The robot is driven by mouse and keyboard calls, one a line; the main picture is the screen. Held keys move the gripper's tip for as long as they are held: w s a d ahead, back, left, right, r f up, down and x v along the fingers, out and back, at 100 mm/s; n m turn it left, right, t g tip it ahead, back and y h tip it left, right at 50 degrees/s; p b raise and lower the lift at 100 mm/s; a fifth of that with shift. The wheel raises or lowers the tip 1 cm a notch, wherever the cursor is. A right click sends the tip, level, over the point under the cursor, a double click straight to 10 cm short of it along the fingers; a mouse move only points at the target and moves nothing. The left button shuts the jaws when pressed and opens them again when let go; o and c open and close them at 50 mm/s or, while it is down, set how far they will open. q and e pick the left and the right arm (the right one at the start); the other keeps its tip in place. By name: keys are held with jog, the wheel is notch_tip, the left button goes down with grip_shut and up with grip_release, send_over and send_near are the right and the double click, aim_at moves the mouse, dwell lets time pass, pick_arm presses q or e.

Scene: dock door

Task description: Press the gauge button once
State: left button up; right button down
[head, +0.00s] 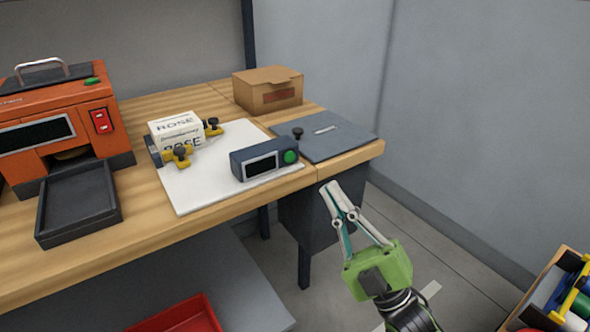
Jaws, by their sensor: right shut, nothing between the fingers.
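The gauge (262,159) is a dark blue box with a black display, standing on a white board near the front edge of the wooden bench. Its round green button (290,157) is on the front face, right of the display. My right gripper (329,187) is shut and empty. It shows in front of the bench's right end, to the right of and lower in the picture than the button, apart from it. The button is in plain sight. My left gripper is out of view.
On the white board (190,191), a white box marked ROSE (176,132) sits among yellow clamps. An orange machine (62,112) with a dark tray (78,204) stands left. A grey panel with a black knob (340,137) and a cardboard box (268,90) are at right. A crate (548,290) stands lower right.

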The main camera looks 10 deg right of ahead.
aim_at(301, 169)
jog(key=shift+s+r+y, duration=0.1)
jog(key=shift+y, duration=0.2)
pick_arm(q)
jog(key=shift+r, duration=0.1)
pick_arm(e)
jog(key=w, duration=0.2)
jog(key=w+a+b, duration=0.1)
jog(key=w, duration=0.1)
jog(key=w+a, duration=0.1)
jog(key=w, duration=0.2)
jog(key=shift+a+b, duration=0.25)
jog(key=shift+b, duration=0.05)
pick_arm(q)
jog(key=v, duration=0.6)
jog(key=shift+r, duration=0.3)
pick_arm(e)
jog(key=shift+w+a, duration=0.25)
jog(key=shift+w, duration=0.45)
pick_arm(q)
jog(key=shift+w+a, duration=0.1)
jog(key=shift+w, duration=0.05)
pick_arm(e)
jog(key=shift+w, duration=0.1)
jog(key=shift+w+a, duration=0.15)
jog(key=shift+w, duration=0.15)
